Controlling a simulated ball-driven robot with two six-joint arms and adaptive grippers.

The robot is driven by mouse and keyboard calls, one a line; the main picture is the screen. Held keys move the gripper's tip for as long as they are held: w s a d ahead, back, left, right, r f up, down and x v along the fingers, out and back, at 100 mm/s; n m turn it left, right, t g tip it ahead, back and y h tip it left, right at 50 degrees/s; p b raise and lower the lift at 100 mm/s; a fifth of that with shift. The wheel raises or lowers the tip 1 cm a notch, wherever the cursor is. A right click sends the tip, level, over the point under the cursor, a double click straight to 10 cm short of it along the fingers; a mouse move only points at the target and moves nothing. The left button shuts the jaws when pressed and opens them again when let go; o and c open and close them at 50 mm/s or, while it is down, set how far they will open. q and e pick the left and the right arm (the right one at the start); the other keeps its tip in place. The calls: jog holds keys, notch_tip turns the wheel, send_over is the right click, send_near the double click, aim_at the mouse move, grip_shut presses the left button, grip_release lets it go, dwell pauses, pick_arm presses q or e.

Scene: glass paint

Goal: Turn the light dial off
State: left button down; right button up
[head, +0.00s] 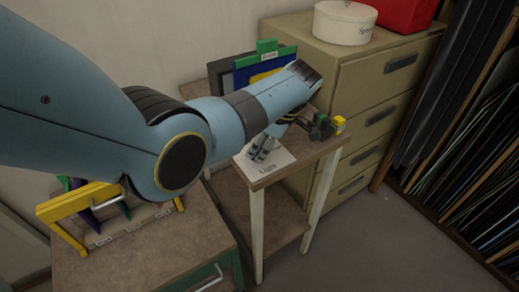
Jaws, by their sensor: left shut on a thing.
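A white plate marked "Light" (272,170) lies on the front left part of the small table. The fingers of my left gripper (262,148) are at this plate, pointing down. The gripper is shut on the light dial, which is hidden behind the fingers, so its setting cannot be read. My left arm comes in from the left and covers much of the middle of the view. My right gripper is not in view.
Small dark and yellow items (338,124) are at the table's right edge. A blue and green holder (262,66) stands at the back. A beige drawer cabinet (372,95) stands close behind on the right. A yellow rack (75,203) is on the left table.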

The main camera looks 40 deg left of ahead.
pick_arm(q)
jog(key=shift+n, duration=0.5)
jog(key=c, duration=1)
grip_release()
jog(key=shift+a, duration=0.1)
jog(key=v, duration=1.2)
jog(key=shift+w+a, duration=0.1)
jog(key=shift+w, duration=0.1)
